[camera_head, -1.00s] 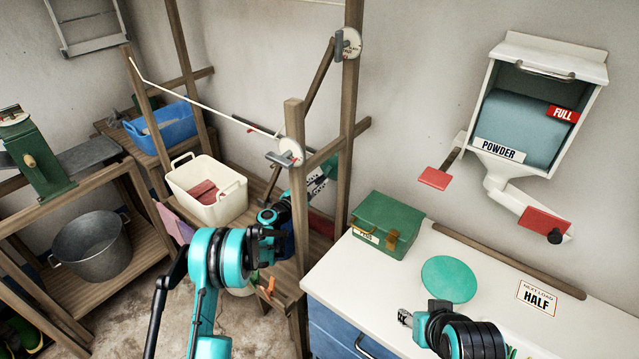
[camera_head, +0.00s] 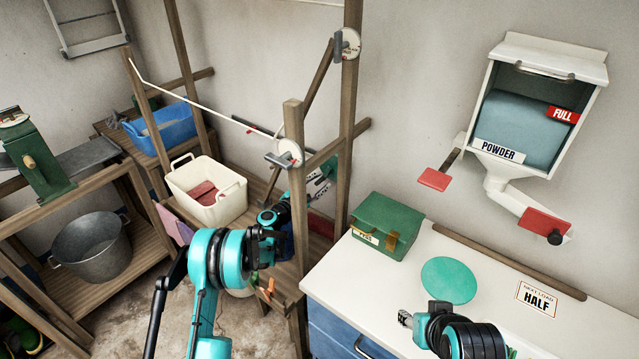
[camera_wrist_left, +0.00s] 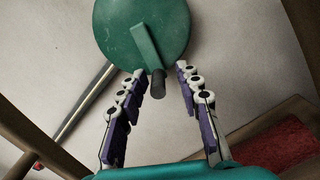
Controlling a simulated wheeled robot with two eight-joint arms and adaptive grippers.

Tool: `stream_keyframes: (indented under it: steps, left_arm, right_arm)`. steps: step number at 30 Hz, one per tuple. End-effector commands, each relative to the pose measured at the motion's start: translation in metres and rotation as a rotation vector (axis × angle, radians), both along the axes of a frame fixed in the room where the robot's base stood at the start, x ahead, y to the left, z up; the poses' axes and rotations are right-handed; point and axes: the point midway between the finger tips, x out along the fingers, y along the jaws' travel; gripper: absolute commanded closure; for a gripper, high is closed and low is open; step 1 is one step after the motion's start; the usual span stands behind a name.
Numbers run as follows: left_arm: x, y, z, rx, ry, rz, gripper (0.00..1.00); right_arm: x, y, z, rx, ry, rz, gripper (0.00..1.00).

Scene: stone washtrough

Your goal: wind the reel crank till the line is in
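The reel is a green disc (camera_wrist_left: 142,30) with a green crank arm (camera_wrist_left: 146,48) and a dark knob (camera_wrist_left: 158,85), seen in the left wrist view. In the head view the reel is mostly hidden behind a wooden post. My left gripper (camera_wrist_left: 160,73) is open, its fingers on either side of the knob with gaps showing; it also shows partly in the head view (camera_head: 318,181). The white line (camera_head: 200,98) runs from the far left post to a pale pulley (camera_head: 290,153) on the near post. My right gripper (camera_head: 405,318) is above the counter; its opening is unclear.
Wooden posts (camera_head: 295,200) stand close to my left arm. A cream tub (camera_head: 235,200) and a blue basin (camera_head: 175,124) are on the left. The white counter (camera_head: 400,285) carries a green box (camera_head: 387,224) and a teal disc (camera_head: 449,279). A powder dispenser (camera_head: 527,110) hangs on the wall.

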Motion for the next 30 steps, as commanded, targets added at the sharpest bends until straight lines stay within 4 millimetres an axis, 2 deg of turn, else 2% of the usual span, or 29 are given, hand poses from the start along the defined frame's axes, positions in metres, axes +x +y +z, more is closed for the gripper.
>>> stream_keyframes:
  steps: [5, 12, 18, 22, 30]
  left_arm:
    - [-0.019, 0.014, 0.0, 0.0, 0.0, 0.001, 0.66]
    - [-0.063, 0.043, 0.0, 0.0, 0.0, 0.002, 0.66]
    - [-0.09, 0.06, 0.0, 0.0, 0.0, -0.001, 0.66]
    - [-0.097, 0.064, 0.0, 0.0, 0.0, 0.0, 0.66]
    - [-0.098, 0.065, 0.0, 0.0, 0.0, -0.001, 0.66]
  right_arm:
    - [0.0, 0.0, 0.0, 0.0, 0.0, 0.0, 0.57]
    - [0.0, 0.0, 0.0, 0.0, 0.0, 0.0, 0.57]
    - [0.0, 0.0, 0.0, 0.0, 0.0, 0.0, 0.57]
    - [0.0, 0.0, 0.0, 0.0, 0.0, 0.0, 0.57]
    - [0.0, 0.0, 0.0, 0.0, 0.0, 0.0, 0.57]
